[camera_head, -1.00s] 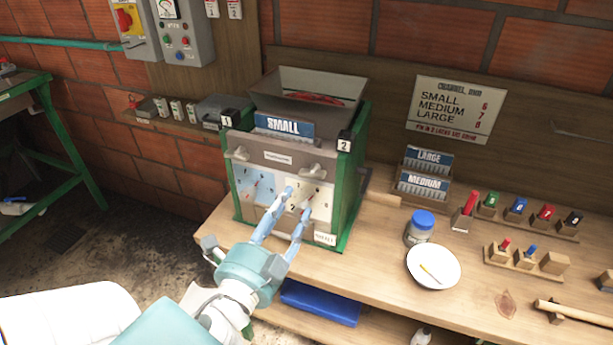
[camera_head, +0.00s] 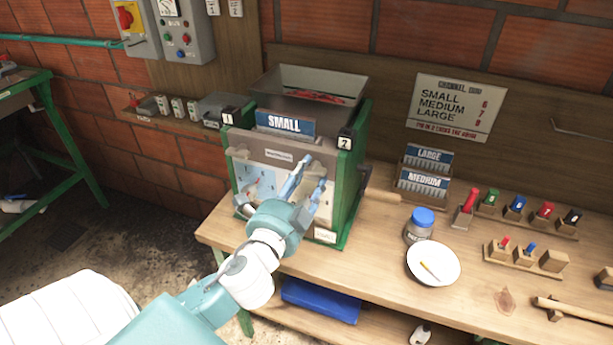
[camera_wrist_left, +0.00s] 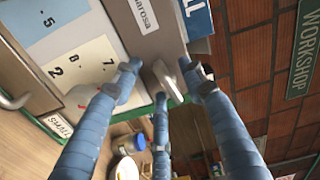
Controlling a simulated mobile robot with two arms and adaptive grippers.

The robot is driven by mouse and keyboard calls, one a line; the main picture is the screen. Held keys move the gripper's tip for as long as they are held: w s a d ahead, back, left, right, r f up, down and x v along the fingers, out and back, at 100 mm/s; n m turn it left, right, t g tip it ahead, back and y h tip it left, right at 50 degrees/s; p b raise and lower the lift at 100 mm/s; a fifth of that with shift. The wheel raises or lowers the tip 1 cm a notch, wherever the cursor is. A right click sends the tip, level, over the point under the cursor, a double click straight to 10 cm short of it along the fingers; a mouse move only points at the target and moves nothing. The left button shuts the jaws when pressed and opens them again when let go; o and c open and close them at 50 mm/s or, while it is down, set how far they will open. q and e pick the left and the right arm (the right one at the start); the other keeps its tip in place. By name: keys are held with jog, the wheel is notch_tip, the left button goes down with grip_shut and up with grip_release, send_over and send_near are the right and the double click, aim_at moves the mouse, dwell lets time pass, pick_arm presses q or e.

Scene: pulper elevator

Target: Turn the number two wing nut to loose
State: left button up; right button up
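The pulper (camera_head: 345,190) stands on the bench with a green frame and a hopper on top. The number 2 tag (camera_head: 346,140) is at its upper right corner. The number two wing nut (camera_wrist_left: 165,80) is a grey-white winged knob on the front plate in the left wrist view; in the head view my fingers mostly cover it. My left gripper (camera_head: 311,168) is at the upper right of the machine front. Its blue fingers spread around the wing nut, one tip on either side and a third below; contact cannot be told. The number one wing nut (camera_head: 238,152) is at the upper left.
The SMALL plate (camera_head: 284,124) sits above the front. To the right on the bench are a blue-lidded jar (camera_head: 420,225), a white bowl (camera_head: 433,264) and a rack with LARGE and MEDIUM plates (camera_head: 423,183). A wooden handle (camera_head: 382,195) sticks out beside the machine.

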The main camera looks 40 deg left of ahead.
pick_arm(q)
jog(key=shift+s, duration=0.1)
grip_shut()
jog(key=shift+r+m+p, duration=0.15)
jog(key=shift+m+p, duration=0.65)
jog(key=shift+m, duration=0.2)
pick_arm(e)
jog(key=shift+s+d+r, duration=0.3)
jog(key=shift+d+r, duration=0.25)
jog(key=shift+r, duration=0.15)
pick_arm(q)
jog(key=shift+o, duration=0.3)
grip_release()
pick_arm(e)
jog(key=shift+a, duration=0.2)
jog(key=shift+w, duration=0.15)
pick_arm(q)
jog(key=v, duration=1.2)
